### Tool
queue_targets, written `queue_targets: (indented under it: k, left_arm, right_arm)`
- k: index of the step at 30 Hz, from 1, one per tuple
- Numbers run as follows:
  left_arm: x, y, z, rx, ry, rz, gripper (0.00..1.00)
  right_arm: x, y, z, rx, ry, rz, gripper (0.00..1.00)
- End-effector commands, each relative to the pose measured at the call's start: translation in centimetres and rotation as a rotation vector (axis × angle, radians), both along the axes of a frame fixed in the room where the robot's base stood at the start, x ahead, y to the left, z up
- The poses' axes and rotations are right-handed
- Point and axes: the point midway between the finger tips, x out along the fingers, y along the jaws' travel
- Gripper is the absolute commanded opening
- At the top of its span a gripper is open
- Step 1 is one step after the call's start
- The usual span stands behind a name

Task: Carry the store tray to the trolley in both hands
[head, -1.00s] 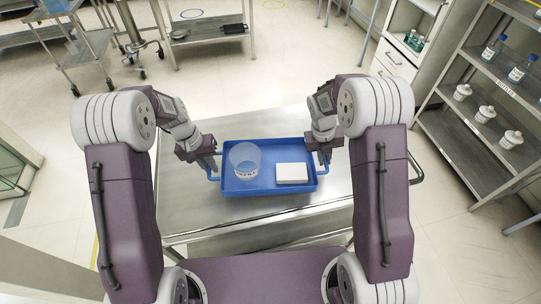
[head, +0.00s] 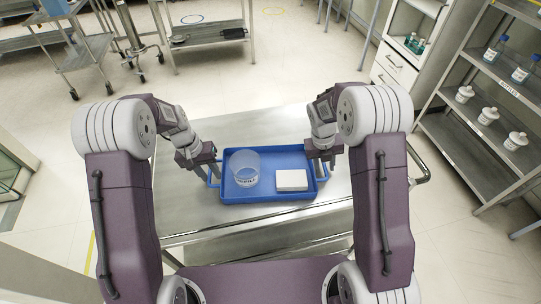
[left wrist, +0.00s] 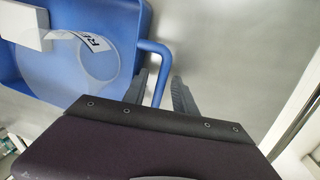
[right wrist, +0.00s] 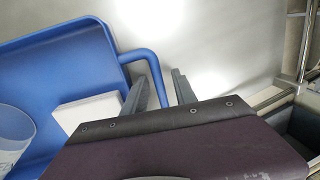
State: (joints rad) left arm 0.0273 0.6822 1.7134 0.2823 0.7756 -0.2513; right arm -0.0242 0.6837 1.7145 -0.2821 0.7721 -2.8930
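The blue store tray (head: 268,198) lies on the steel top of the trolley (head: 235,215). It holds a clear tub (head: 245,168) with a label and a white box (head: 291,180). My left gripper (head: 211,169) is at the tray's left handle; the left wrist view shows its two fingers (left wrist: 163,85) apart, with the blue handle (left wrist: 158,75) between them and a gap beside it. My right gripper (head: 325,163) is at the right handle; its fingers (right wrist: 160,88) are also apart on either side of the handle (right wrist: 153,62). The tray's underside is hidden.
A push rail (head: 425,165) sticks out at the trolley's right. A steel shelf (head: 465,140) with bottles and white jars stands at the right. Another steel cart (head: 205,32) is at the back. Bare steel top lies behind and in front of the tray.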

Motion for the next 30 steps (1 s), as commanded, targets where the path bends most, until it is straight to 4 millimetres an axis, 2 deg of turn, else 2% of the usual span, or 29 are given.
queue_targets:
  k: [2,5,12,18,26,30]
  left_arm:
    - [0.1,0.1,0.3,0.0,-0.002,0.0,0.33]
    - [0.1,0.4,1.8,0.0,-0.005,0.002,0.33]
    - [0.1,1.6,7.8,0.0,-0.006,0.002,0.33]
    - [0.0,2.2,11.1,0.0,-0.003,0.0,0.33]
    - [0.0,2.3,11.8,0.0,0.0,0.0,0.33]
    - [0.0,2.3,11.8,0.0,0.0,0.0,0.33]
  right_arm:
    - [0.0,0.0,0.0,0.0,0.0,0.0,0.33]
    - [0.0,0.0,0.0,0.0,0.0,0.0,0.33]
    - [0.0,0.0,0.0,0.0,0.0,0.0,0.33]
    - [0.0,0.0,0.0,0.0,0.0,0.0,0.33]
    - [0.1,0.0,0.3,0.0,-0.002,0.0,0.33]
    - [0.2,0.5,2.7,0.0,-0.006,0.0,0.33]
